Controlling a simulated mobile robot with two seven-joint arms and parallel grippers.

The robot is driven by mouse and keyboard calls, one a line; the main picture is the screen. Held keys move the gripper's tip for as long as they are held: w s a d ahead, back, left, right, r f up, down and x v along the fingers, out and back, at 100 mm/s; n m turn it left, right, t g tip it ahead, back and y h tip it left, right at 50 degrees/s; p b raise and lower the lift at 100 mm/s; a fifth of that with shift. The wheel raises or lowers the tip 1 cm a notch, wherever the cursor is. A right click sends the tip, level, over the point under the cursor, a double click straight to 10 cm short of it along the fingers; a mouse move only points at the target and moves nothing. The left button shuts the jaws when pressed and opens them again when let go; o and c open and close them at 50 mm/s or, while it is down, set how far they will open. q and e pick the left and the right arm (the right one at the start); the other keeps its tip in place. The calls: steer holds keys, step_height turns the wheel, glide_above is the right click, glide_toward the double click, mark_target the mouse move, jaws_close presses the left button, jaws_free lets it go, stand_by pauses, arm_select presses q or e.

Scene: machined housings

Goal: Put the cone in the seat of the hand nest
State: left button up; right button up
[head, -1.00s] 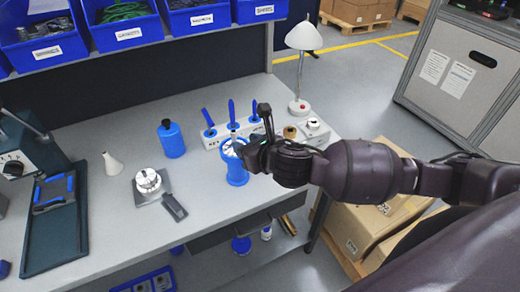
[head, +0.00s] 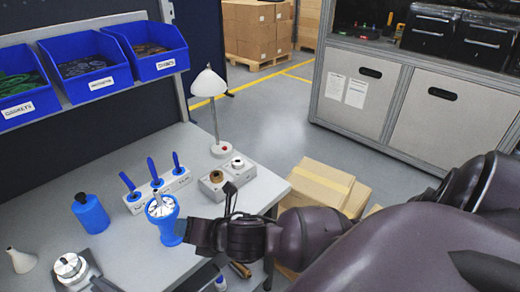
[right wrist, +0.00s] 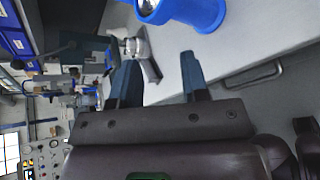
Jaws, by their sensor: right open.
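A pale grey-white cone (head: 22,261) with a narrow top stands upright on the bench at the far left of the head view. A blue goblet-shaped holder, which looks like the hand nest (head: 166,231), stands near the bench's front edge with silvery metal in its top. It also shows at the top of the right wrist view (right wrist: 205,14). My right gripper (head: 194,238) is open beside this holder, at its lower right in the head view. Nothing is between its fingers (right wrist: 160,72) in the right wrist view. My left gripper is out of view.
A blue bottle (head: 90,213), a rack of blue-handled tools (head: 158,190), a grey block with two rings (head: 226,178) and a lamp (head: 211,85) stand behind. A silvery stepped part (head: 71,268) lies between cone and holder. Cardboard boxes (head: 325,185) stand beyond the bench.

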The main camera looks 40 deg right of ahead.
steer(key=s+d+f+m+h, duration=0.1)
steer(key=s+d+f+m, duration=0.2)
steer(key=m, duration=0.6)
steer(key=s+d+f+m+h, duration=0.1)
steer(key=s+d+f+m, duration=0.2)
steer(key=s+f+m, duration=0.3)
steer(key=s+d+f+m+h, duration=0.2)
steer(key=f+m, duration=0.6)
steer(key=m, duration=0.5)
steer(key=s+d, duration=0.1)
steer(key=s, duration=0.1)
steer(key=shift+s+d+f+g, duration=0.2)
steer(key=shift+s+d+g, duration=0.05)
steer(key=shift+s+g, duration=0.15)
